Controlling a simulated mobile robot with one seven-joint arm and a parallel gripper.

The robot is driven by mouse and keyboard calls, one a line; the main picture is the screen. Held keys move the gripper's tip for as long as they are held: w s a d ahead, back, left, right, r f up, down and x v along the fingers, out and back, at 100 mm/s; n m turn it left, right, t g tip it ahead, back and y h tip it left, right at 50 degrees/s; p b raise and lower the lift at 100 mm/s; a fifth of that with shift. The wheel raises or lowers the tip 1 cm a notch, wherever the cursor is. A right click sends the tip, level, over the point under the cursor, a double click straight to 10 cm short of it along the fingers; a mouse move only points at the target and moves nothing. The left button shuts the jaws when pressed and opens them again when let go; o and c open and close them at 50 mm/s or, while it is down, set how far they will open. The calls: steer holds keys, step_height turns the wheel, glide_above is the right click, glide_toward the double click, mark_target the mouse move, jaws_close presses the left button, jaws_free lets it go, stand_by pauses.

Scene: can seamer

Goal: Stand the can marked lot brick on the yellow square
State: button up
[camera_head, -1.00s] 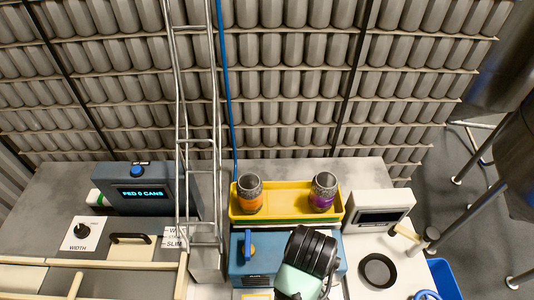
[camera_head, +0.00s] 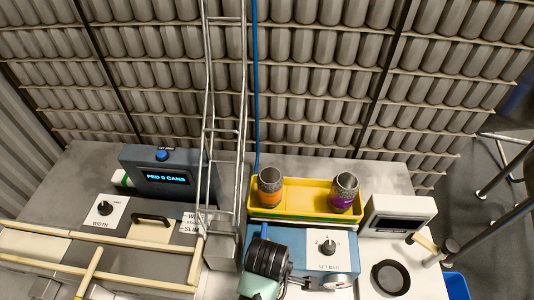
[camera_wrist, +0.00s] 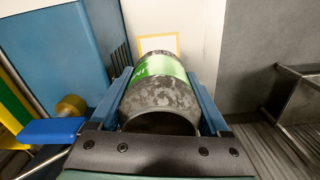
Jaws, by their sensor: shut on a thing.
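My gripper (camera_wrist: 160,80) is shut on a grey metal can with a green band (camera_wrist: 160,66), its two blue fingers on either side. In the wrist view the can lies along the view, its dark round end nearest the camera. The lettering on its band is not legible. A yellow square outline (camera_wrist: 177,44) shows on a pale surface past the can's far end, partly hidden by it. In the head view my dark ringed wrist is at the bottom centre; the fingers and held can are not visible there. I cannot tell which can is lot brick.
A yellow tray (camera_head: 306,212) holds a can with an orange band (camera_head: 270,188) and one with a purple band (camera_head: 344,193). A blue machine with a SET BAR dial (camera_head: 327,247), a metal ladder-like chute (camera_head: 226,130) and a black round ring (camera_head: 390,277) stand nearby.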

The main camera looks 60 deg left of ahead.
steer(key=shift+f, duration=3.6)
steer(key=shift+f, duration=0.15)
steer(key=o, duration=1.2)
steer(key=shift+c, duration=0.2)
step_height(320, 180, up, 12)
steer(key=shift+r, duration=0.15)
